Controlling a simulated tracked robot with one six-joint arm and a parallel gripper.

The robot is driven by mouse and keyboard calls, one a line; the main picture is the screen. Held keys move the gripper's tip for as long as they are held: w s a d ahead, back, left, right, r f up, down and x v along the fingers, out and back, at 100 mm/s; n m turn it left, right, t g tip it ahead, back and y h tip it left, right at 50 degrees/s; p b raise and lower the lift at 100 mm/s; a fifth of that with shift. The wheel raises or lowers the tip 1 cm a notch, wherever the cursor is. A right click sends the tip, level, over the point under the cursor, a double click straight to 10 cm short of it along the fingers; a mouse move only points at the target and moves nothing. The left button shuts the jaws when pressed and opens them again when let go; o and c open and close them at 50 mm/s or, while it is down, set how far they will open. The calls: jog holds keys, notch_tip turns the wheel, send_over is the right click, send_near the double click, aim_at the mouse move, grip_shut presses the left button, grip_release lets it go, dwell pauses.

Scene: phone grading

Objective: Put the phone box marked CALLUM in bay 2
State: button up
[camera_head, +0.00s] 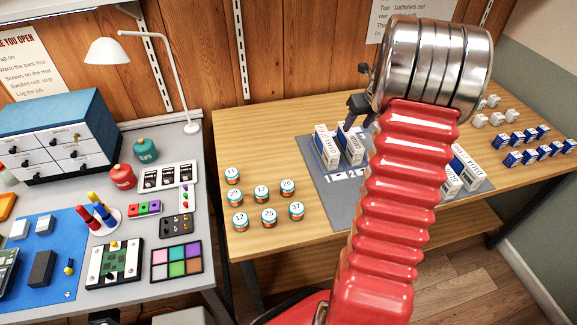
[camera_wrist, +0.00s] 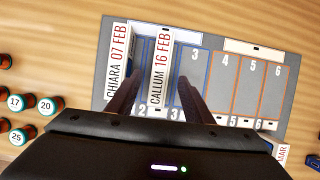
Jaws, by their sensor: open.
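The white and blue CALLUM box (camera_wrist: 160,70), dated 16 FEB, stands upright on the grey bay mat (camera_wrist: 212,42), seemingly in bay 2, just left of bay 3. My gripper (camera_wrist: 156,88) is open, one finger on each side of this box; whether they touch it is unclear. The CHIARA box (camera_wrist: 118,62), dated 07 FEB, stands to its left, close to the left finger. In the head view my gripper (camera_head: 354,117) is just above the CALLUM box (camera_head: 350,146), with the CHIARA box (camera_head: 327,148) beside it. Bays 3 to 6 look empty in the wrist view.
More upright boxes (camera_head: 467,166) stand right of my arm, partly hidden by it. Several numbered jars (camera_head: 261,193) stand left of the mat. Small blue boxes (camera_head: 530,136) and white pieces (camera_head: 494,101) sit at the right. A workbench with drawers (camera_head: 58,152) and lamp is left.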

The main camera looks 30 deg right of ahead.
jog(key=s+a+r+n, duration=0.1)
jog(key=a+r+n, duration=0.45)
jog(key=a, duration=0.35)
jog(key=s+a+r+n, duration=0.1)
jog(key=a+r+n, duration=0.3)
jog(key=a+n, duration=0.4)
jog(key=s+a+r+n, duration=0.1)
jog(key=a+r+n, duration=0.35)
jog(key=a, duration=0.65)
jog(key=s+a+n+t+y, duration=0.1)
jog(key=s+a+n, duration=1.5)
jog(key=n, duration=0.5)
jog(key=shift+s+a+r, duration=0.3)
jog(key=shift+a+r, duration=0.1)
jog(key=shift+a, duration=0.25)
